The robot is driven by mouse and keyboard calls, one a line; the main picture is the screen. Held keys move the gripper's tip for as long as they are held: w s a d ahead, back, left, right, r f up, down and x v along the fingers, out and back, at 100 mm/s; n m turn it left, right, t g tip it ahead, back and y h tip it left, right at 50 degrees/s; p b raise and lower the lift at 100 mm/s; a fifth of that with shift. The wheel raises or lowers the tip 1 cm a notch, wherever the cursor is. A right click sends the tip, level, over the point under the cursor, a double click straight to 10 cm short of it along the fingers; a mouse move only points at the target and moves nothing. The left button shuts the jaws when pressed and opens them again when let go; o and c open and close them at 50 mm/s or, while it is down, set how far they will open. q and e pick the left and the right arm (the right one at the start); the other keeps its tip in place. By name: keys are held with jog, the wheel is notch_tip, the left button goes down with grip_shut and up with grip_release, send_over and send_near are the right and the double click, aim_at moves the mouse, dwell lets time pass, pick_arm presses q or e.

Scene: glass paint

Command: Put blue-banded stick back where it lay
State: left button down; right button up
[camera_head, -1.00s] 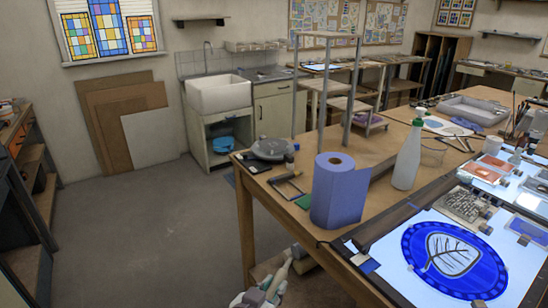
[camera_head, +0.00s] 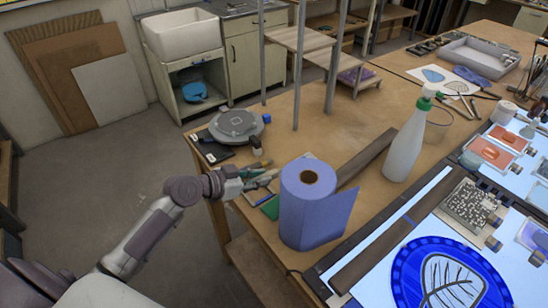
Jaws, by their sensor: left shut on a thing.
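My left gripper (camera_head: 262,180) reaches in from the left over the near left part of the wooden table, just left of the blue paper roll (camera_head: 300,215). It is shut on a thin thing, which I take to be the blue-banded stick; the fingers and the roll hide most of it. A small blue streak (camera_head: 259,198) shows just below the fingers, but it is too small to tell whether it is the stick's band. A green pad (camera_head: 270,208) lies below, beside the roll's foot. My right gripper is not in view.
A round grey turntable (camera_head: 238,124) stands behind the gripper. A white spray bottle (camera_head: 408,145) with a green top stands right of the roll. A lit panel (camera_head: 375,290) with a blue leaf disc (camera_head: 450,275) lies at the front right. Bare table (camera_head: 330,140) shows behind the roll.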

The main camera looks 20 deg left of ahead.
aim_at(259, 192)
pick_arm(q)
jog(key=shift+w+a+r, duration=0.35)
jog(key=shift+w+a, duration=0.05)
jog(key=shift+w, duration=0.55)
jog(key=shift+a+f, duration=0.15)
jog(key=shift+f, duration=0.1)
jog(key=shift+s+f+b, duration=0.15)
jog(key=shift+f+b, duration=0.1)
jog(key=shift+b, duration=0.2)
notch_tip(259, 192, down, 3)
jog(key=shift+s+a+r+b, duration=0.1)
jog(key=shift+s+r+b, duration=0.1)
jog(key=shift+b, duration=0.7)
jog(key=shift+w+f+b, duration=0.2)
jog(key=shift+f+b, duration=0.1)
jog(key=shift+f, duration=0.2)
jog(key=shift+s, duration=0.1)
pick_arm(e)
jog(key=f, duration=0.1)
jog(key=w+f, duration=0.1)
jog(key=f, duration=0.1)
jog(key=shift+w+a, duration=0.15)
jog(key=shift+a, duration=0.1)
pick_arm(q)
jog(key=shift+f+b, duration=0.2)
jog(key=shift+b, duration=0.35)
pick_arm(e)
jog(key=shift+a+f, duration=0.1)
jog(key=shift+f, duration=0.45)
